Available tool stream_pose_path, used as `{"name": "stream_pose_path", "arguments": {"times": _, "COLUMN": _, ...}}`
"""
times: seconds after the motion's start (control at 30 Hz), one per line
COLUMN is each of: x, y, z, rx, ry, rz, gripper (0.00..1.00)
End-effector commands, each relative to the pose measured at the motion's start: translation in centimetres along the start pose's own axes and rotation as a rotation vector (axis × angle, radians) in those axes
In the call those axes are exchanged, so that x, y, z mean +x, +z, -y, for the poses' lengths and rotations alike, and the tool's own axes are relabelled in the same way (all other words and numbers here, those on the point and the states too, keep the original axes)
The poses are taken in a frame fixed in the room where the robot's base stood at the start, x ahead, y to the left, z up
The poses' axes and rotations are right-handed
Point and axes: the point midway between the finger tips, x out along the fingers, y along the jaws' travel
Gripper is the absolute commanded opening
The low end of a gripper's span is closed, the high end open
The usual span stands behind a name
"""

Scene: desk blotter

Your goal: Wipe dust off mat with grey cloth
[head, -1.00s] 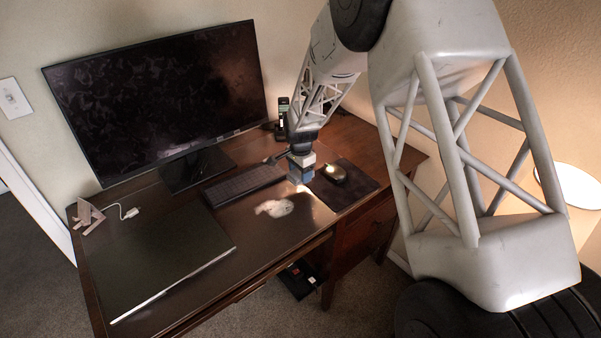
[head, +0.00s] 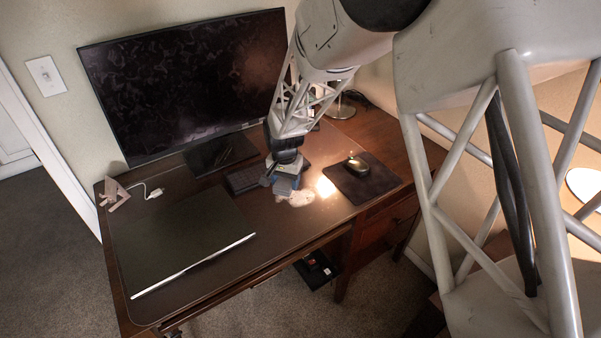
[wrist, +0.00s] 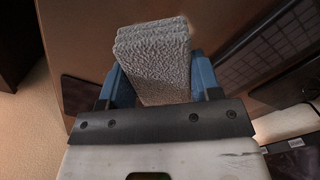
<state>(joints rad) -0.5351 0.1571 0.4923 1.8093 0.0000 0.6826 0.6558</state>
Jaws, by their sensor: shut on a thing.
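The mat is a dark brown desk blotter (head: 282,233) lying on the wooden desk. A pale patch of dust (head: 297,199) shows on it, right by my gripper's tips and partly hidden by them. My gripper (head: 286,182) points down over the patch's far edge. In the wrist view its blue fingers (wrist: 160,82) are shut on the folded grey cloth (wrist: 153,45), which looks thick and rough. I cannot tell whether the cloth touches the mat.
A closed laptop (head: 185,240) lies on the left. A keyboard (head: 243,179) is behind my gripper, in front of the monitor (head: 185,85). A mouse (head: 357,165) sits on a dark mouse pad (head: 372,186) to the right. A small stand (head: 113,194) is far left.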

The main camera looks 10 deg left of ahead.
Motion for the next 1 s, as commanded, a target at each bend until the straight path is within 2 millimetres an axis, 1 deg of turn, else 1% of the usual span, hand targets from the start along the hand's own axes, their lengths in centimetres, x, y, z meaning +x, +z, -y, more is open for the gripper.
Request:
{"name": "stream_pose_path", "arguments": {"times": 0.03, "x": -0.1, "y": 0.8, "z": 0.3, "rx": -0.032, "ry": 0.000, "rz": 0.001, "gripper": 0.39}}
{"name": "stream_pose_path", "arguments": {"times": 0.1, "x": -0.2, "y": 1.6, "z": 0.6, "rx": -0.068, "ry": 0.000, "rz": 0.000, "gripper": 0.39}}
{"name": "stream_pose_path", "arguments": {"times": 0.23, "x": -0.3, "y": 2.3, "z": 0.9, "rx": -0.105, "ry": 0.000, "rz": 0.000, "gripper": 0.39}}
{"name": "stream_pose_path", "arguments": {"times": 0.67, "x": -0.2, "y": 2.5, "z": 0.9, "rx": -0.111, "ry": 0.000, "rz": 0.000, "gripper": 0.39}}
{"name": "stream_pose_path", "arguments": {"times": 0.83, "x": 0.6, "y": 2.5, "z": 0.9, "rx": -0.111, "ry": 0.001, "rz": 0.001, "gripper": 0.39}}
{"name": "stream_pose_path", "arguments": {"times": 1.0, "x": 2.1, "y": 2.5, "z": 0.9, "rx": -0.110, "ry": 0.001, "rz": 0.001, "gripper": 0.39}}
